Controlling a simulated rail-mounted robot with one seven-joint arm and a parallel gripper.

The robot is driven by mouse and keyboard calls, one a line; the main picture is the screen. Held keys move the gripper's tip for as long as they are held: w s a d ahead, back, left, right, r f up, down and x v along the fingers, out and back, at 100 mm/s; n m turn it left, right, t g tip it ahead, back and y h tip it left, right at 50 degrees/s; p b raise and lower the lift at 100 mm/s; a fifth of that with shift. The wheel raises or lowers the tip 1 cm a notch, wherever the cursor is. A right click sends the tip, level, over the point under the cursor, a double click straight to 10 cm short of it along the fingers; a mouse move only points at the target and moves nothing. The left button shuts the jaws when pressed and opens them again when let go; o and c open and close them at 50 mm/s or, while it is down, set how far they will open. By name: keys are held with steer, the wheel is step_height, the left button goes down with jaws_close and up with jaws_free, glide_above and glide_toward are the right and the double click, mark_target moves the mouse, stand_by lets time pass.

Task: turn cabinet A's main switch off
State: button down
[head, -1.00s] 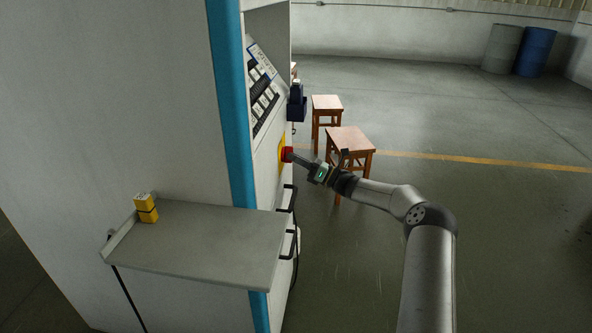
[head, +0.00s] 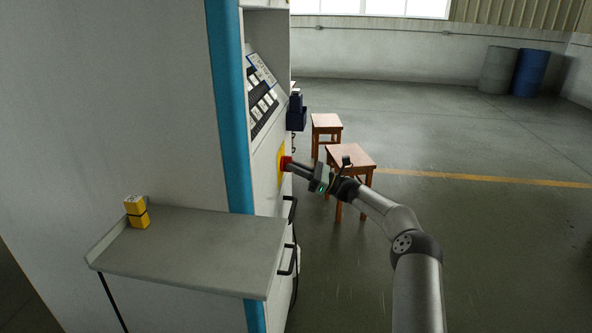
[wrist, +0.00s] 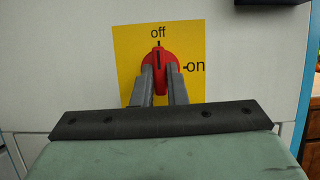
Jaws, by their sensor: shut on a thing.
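The main switch is a red rotary knob (wrist: 161,66) on a yellow plate (wrist: 128,50) on the cabinet's pale front. In the wrist view the plate reads "off" above the knob and "on" to its right. The black mark on the knob stands upright, in line with the "off" tick. My gripper (wrist: 162,80) is shut on the knob, one grey finger on each side of its lower part. In the head view the red knob (head: 285,163) shows on the side of cabinet A (head: 140,110), with my gripper (head: 294,166) reaching it from the right.
A grey shelf (head: 200,245) with a yellow box (head: 137,211) juts out at lower left. Black door handles (head: 288,260) lie below the switch. A keyboard panel (head: 263,105) is above it. Wooden stools (head: 350,157) stand behind my wrist. Open floor lies right.

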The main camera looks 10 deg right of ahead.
steer(key=c, duration=1.5)
jaws_free()
steer(key=shift+o, duration=0.2)
steer(key=shift+d, duration=0.15)
steer(key=v, duration=1.7)
